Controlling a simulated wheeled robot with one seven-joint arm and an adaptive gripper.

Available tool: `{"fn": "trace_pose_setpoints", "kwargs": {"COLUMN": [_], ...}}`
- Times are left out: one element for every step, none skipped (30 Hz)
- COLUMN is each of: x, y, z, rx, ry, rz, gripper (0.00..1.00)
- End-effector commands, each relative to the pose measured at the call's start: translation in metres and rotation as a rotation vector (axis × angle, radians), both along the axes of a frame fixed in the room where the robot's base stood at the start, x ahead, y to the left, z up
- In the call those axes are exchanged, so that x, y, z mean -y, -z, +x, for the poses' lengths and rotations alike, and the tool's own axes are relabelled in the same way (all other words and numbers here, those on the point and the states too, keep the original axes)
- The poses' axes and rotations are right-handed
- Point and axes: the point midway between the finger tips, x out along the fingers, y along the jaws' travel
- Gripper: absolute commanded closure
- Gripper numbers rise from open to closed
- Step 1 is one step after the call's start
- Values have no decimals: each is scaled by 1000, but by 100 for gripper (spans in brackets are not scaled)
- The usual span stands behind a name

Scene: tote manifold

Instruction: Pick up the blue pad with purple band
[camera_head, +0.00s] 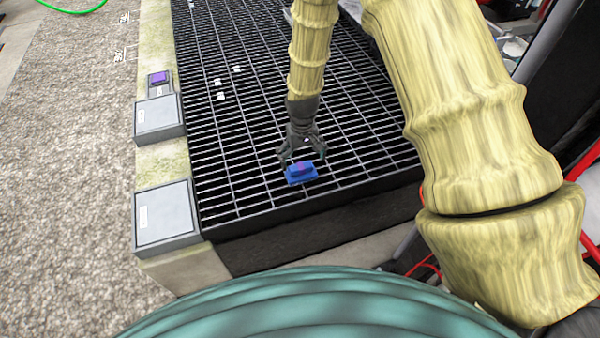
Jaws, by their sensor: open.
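The blue pad with purple band (301,174) lies on the black grating (252,190) near its front edge. It is a small blue block with a purple strip across its middle. My gripper (301,158) is dark grey and comes down from my arm right at the pad. Its fingers are spread open, one to each side, just behind and above the pad. I cannot tell whether the fingertips touch the pad.
Grey boxes (164,213) and (158,116) sit on the pale ledge (165,170) left of the grating. A purple-topped block (159,78) stands farther back there. Several small white pieces (220,96) lie on the grating. Red cables (588,150) run at the right.

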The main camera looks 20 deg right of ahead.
Motion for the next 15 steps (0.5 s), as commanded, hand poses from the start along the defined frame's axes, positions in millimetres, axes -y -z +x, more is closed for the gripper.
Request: {"fn": "trace_pose_setpoints", "kwargs": {"x": [0, 0, 0, 0, 0, 0, 0, 0, 0, -1, -1, -1, -2, -2, -3], "y": [7, 10, 13, 14, 15, 16, 17, 19, 21, 23, 26, 29, 33, 36, 41], "z": [0, 0, 0, 0, 0, 1, 1, 1, 1, 1, 1, 1, 1, 2, 2], "rx": [-2, -2, -1, 0, 0, 1, 1, 1, 1, 0, 0, -1, -1, -1, -1], "ry": [0, 0, 0, 0, 0, 0, 0, 0, 0, 0, 0, 0, 0, 0, 0], "rz": [0, 0, 0, 0, 0, 0, 0, 0, 0, 0, 0, 0, 0, 0, 0], "gripper": [0, 0, 0, 0, 0, 0, 0, 0, 0, 0, 0, 0, 0, 0, 0]}}
